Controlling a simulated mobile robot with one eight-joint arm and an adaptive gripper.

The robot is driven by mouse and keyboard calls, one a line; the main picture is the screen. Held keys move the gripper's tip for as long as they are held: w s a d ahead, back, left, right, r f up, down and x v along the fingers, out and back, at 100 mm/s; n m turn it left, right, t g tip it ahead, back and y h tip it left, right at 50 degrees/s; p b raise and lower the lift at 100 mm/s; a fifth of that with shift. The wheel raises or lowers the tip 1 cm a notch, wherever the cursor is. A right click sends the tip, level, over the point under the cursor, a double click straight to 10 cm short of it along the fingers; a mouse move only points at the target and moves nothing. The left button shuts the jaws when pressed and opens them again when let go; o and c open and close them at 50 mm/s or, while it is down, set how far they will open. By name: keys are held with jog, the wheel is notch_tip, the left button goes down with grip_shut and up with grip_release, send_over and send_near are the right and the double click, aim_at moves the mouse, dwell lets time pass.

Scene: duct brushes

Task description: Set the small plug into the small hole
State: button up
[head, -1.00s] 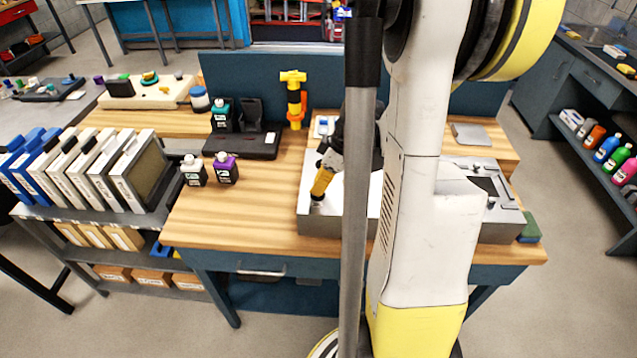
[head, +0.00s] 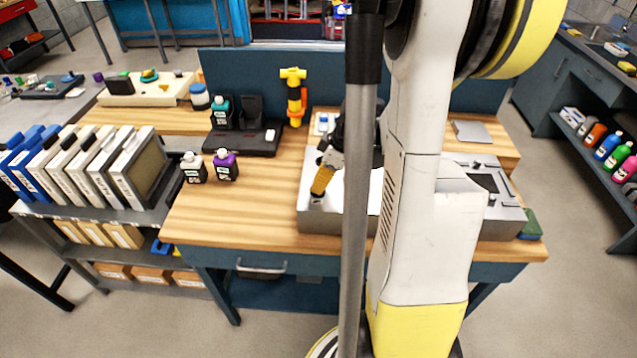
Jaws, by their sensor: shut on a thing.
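My gripper (head: 324,180) is over the left part of a grey metal box (head: 305,222) with a pale top on the bench. Its yellow-orange end points down and a little to the left. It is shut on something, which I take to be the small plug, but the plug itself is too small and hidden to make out. A small dark spot (head: 316,201) shows on the box top just below the fingertips; I cannot tell whether it is the small hole. My column and arm hide the middle of the box.
A black and a purple-capped bottle (head: 226,166) stand left of the box. A dark charger-like stand (head: 243,141) and a yellow-orange tool (head: 294,97) are behind. A green block (head: 530,224) lies at the right. Bare wood (head: 240,215) is at the front left.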

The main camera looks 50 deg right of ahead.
jog(key=shift+f+b, duration=0.65)
jog(key=shift+b, duration=0.05)
dwell(0.6)
jog(key=o, duration=0.4)
jog(key=shift+r, duration=0.2)
jog(key=p+v, duration=0.8)
jog(key=v, duration=0.3)
jog(key=shift+f, duration=0.1)
dwell(0.6)
